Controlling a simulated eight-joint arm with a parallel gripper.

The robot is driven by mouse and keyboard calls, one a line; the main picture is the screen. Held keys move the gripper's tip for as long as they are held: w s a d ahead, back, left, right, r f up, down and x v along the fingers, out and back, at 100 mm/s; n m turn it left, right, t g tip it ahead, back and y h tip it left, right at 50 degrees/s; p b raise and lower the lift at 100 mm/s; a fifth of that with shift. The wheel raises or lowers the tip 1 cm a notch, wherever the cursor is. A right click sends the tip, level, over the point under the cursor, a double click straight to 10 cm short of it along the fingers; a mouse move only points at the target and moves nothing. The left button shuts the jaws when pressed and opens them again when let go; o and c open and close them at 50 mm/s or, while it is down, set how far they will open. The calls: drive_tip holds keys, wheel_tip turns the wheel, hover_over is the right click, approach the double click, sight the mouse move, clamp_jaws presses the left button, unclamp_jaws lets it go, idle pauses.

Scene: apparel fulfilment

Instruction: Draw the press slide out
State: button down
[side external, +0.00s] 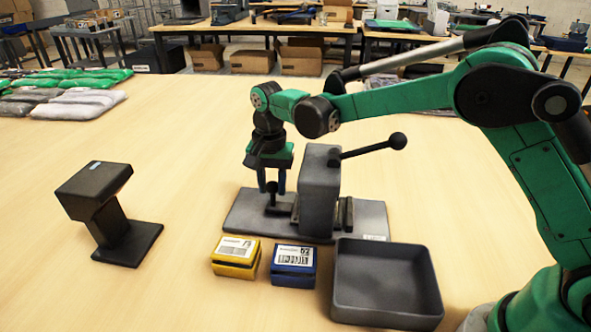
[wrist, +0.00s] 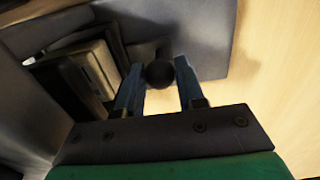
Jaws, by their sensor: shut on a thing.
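The press (side external: 319,190) is a grey upright block on a flat grey base plate, with a black ball-ended lever (side external: 374,147) reaching to the right. The dark slide (side external: 284,210) sits low at the left of the block, with an upright black knob (side external: 271,188) on it. My gripper (side external: 272,184) points down over the slide, its blue fingers on either side of the knob. In the wrist view, the round knob (wrist: 160,74) sits between the fingertips (wrist: 160,82), and the fingers are shut on it. The slide's inner end is hidden by the block.
A yellow box (side external: 236,257) and a blue box (side external: 293,266) stand in front of the base plate. An empty dark tray (side external: 432,287) is at their right. A black stand (side external: 127,240) is at the left. Bagged garments (side external: 75,103) lie at the back left. The table between is clear.

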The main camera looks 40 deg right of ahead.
drive_tip(key=shift+a, duration=0.1)
drive_tip(key=shift+w+a, duration=2.05)
drive_tip(key=shift+w, duration=0.1)
drive_tip(key=c, duration=0.6)
unclamp_jaws()
drive_tip(key=shift+o, duration=0.2)
wheel_tip(320, 180, up, 7)
